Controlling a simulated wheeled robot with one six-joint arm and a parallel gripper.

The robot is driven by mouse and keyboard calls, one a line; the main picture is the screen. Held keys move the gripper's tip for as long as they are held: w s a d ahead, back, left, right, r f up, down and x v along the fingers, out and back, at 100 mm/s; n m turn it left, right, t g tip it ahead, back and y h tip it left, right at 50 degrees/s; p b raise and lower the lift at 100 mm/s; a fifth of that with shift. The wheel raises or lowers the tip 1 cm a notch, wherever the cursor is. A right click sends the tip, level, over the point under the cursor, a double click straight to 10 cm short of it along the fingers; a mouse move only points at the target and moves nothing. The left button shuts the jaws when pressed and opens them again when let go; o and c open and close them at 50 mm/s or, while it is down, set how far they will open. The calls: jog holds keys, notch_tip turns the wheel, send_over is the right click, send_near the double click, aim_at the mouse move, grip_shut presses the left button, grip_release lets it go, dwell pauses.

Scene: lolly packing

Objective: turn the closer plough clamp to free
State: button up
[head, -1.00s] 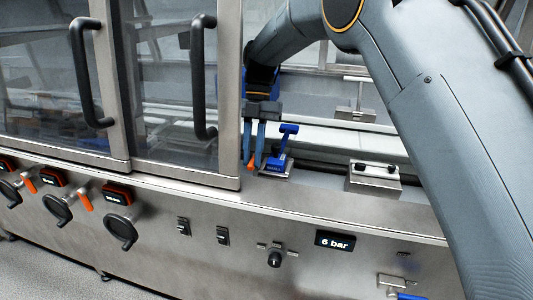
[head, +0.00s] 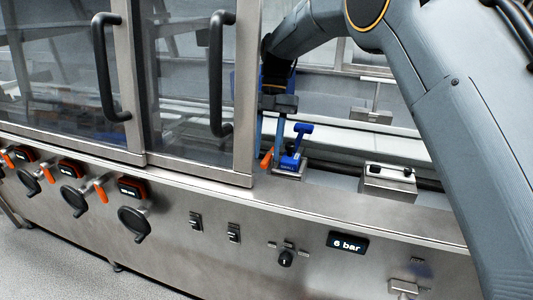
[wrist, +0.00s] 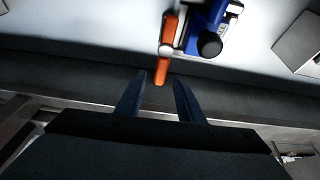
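The plough clamp (head: 291,161) is a blue block with a blue raised lever on a small labelled plate, on the ledge inside the machine. An orange handle (head: 266,160) stands at its left side. In the wrist view the orange handle (wrist: 167,50) points toward me and its near end lies between my fingertips. The blue block (wrist: 203,18) and a round black knob (wrist: 210,45) are right of it. My gripper (head: 270,150) is open, pointing down over the handle; its fingers (wrist: 160,82) appear clear of the handle on both sides. I cannot tell the depth gap exactly.
A sliding door (head: 200,90) with a black handle stands close left of my gripper. A metal block (head: 388,182) with black knobs sits to the right on the ledge. The front panel below carries several dials, switches and a "6 bar" display (head: 348,243).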

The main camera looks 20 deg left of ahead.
aim_at(269, 153)
jog(key=b+v, duration=0.1)
jog(key=v, duration=0.4)
jog(key=shift+w+r, duration=0.25)
jog(key=shift+r, duration=0.45)
